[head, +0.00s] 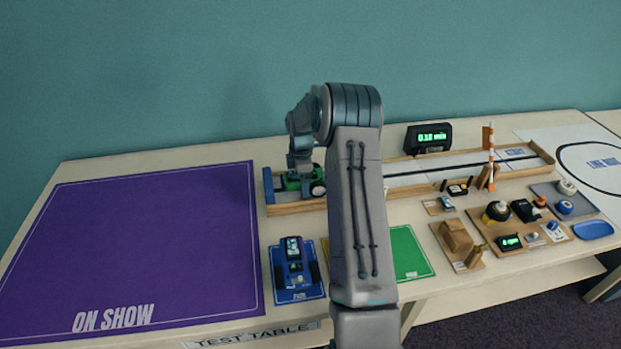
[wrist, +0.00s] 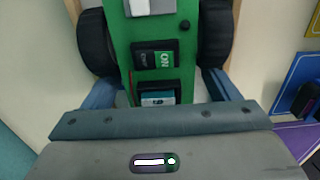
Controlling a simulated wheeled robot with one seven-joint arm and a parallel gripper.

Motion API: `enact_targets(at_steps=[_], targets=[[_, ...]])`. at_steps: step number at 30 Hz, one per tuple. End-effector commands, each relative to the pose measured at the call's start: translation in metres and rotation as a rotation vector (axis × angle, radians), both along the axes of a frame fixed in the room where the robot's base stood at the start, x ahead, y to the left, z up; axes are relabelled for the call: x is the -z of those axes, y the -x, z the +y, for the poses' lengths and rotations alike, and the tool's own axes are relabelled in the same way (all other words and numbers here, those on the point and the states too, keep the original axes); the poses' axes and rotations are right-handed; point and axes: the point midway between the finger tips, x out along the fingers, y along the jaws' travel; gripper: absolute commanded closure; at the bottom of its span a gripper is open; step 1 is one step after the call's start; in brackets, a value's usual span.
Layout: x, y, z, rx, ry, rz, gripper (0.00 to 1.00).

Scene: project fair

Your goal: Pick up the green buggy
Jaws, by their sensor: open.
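The green buggy (head: 291,182) stands at the left end of the wooden test track. It has dark wheels and a green deck. In the wrist view the green buggy (wrist: 165,45) fills the middle, with a wheel on each side and a switch marked ON. My gripper (head: 301,172) is right over the buggy in the head view. In the wrist view my gripper (wrist: 165,88) has its blue fingers apart, one on each side of the buggy's deck, behind the wheels. Whether the fingers touch it cannot be told. My arm hides part of the track.
A blue buggy (head: 294,258) stands on a blue pad in front of the track. A purple ON SHOW mat (head: 150,250) lies empty at left. A green pad (head: 411,252) is right of my arm. A timer (head: 428,138) stands behind the track; several small parts lie at right.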

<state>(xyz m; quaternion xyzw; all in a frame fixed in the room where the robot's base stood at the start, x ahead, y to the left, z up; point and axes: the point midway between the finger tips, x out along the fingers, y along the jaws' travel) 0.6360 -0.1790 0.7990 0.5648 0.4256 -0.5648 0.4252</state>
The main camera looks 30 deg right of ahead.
Motion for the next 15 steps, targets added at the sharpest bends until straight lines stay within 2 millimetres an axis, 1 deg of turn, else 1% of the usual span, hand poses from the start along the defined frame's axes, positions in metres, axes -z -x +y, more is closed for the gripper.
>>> enact_targets(at_steps=[5, 6, 8, 9, 10, 13, 14, 15], targets=[[0.0, -0.0001, -0.0001, 0.0, 0.0, 0.0, 0.18], [-0.0001, -0.0001, -0.0001, 0.0, 0.0, 0.0, 0.29], [-0.0002, -0.0001, -0.0001, 0.0, 0.0, 0.0, 0.46], [-0.0002, 0.0, -0.0001, 0.0, 0.0, 0.0, 0.57], [-0.0002, -0.0001, -0.0001, 0.0, 0.0, 0.0, 0.6], [-0.0009, -0.0002, -0.0003, 0.0, 0.001, -0.001, 0.6], [-0.0009, -0.0002, -0.0003, 0.0, 0.001, -0.001, 0.63], [-0.001, -0.0003, -0.0003, 0.0, 0.001, -0.001, 0.63]])
